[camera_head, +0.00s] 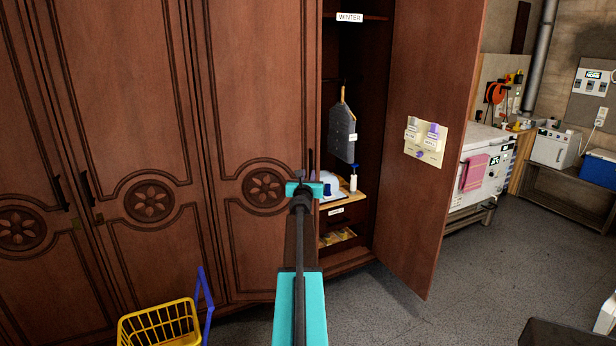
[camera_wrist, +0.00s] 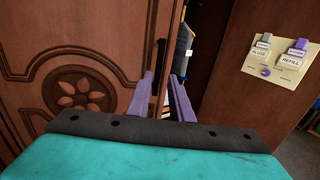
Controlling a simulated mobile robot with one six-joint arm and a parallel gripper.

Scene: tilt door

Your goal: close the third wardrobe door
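The wardrobe's rightmost door in view (camera_head: 428,110) stands wide open, swung out to the right with its inner face showing; this face also shows in the wrist view (camera_wrist: 236,65). The three carved doors to its left look shut, the nearest being the carved door (camera_head: 262,120) beside the opening. My gripper (camera_head: 304,183) is in front of that shut door's right edge; in the wrist view my gripper (camera_wrist: 163,85) has its two purple fingers apart, with a dark handle (camera_wrist: 158,60) showing between and beyond them. I cannot tell whether they touch it. The fingers look empty.
The wardrobe interior holds a hanging grey garment (camera_head: 343,130) and a shelf (camera_head: 350,195) with small items. A card panel (camera_head: 426,140) is on the open door's inner face. A yellow basket (camera_head: 160,326) stands at lower left.

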